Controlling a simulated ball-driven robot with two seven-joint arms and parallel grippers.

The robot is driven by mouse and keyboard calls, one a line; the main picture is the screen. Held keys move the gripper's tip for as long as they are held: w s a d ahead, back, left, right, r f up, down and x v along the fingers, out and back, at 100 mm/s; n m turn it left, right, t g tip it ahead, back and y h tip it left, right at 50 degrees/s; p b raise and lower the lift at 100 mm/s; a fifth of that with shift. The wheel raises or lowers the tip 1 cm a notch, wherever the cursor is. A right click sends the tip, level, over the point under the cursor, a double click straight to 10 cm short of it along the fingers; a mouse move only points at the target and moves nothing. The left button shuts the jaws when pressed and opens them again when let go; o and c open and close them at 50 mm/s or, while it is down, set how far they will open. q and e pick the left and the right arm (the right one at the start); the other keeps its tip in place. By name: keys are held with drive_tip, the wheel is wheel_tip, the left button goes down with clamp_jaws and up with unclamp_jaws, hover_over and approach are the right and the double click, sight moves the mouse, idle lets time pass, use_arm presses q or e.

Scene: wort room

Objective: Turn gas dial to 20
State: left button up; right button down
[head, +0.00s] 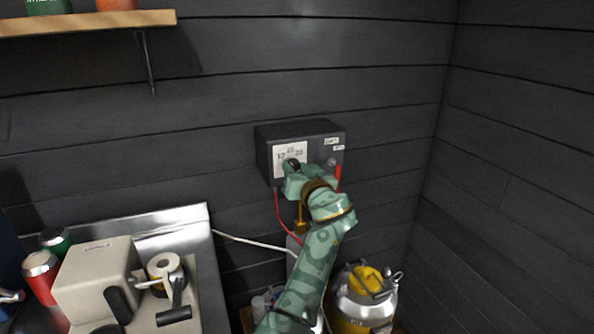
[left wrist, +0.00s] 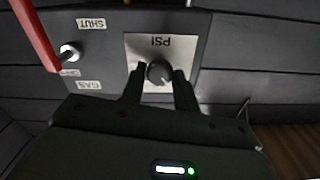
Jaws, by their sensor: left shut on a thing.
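The dark gas box (head: 307,147) is on the wall in the head view, with a white dial plate (head: 284,152) on its front left. The plate's numbers are small, and I cannot read the pointer's setting. My left gripper (head: 293,166) is at the plate and covers its lower part. In the left wrist view, the black round dial knob (left wrist: 158,71) sits on the plate marked PSI, seen upside down. The fingers of my left gripper (left wrist: 159,80) are on both sides of the knob, shut on it. My right gripper is in neither view.
A red lever (left wrist: 36,33) with SHUT and GAS labels is beside the dial; it also shows in the head view (head: 338,178). A yellow and steel keg (head: 362,300) stands below right. A metal counter (head: 206,262) with a cream machine (head: 97,280) is left.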

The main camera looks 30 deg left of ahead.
use_arm(q)
drive_tip(key=m, duration=0.3)
drive_tip(key=shift+m, duration=0.3)
drive_tip(key=m+p, duration=0.1)
drive_tip(key=m, duration=0.3)
drive_tip(key=shift+m+p, duration=0.3)
drive_tip(key=shift+p, duration=0.05)
drive_tip(key=m+p, duration=0.2)
drive_tip(key=m, duration=0.3)
drive_tip(key=shift+r, duration=0.1)
drive_tip(key=shift+m+p, duration=1.05)
drive_tip(key=shift+m, duration=1.25)
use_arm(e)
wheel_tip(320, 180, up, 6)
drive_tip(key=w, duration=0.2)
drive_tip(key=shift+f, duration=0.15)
use_arm(q)
drive_tip(key=shift+f, duration=0.2)
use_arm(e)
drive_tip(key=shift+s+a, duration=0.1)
use_arm(q)
drive_tip(key=o, duration=0.9)
drive_tip(key=shift+o, duration=0.2)
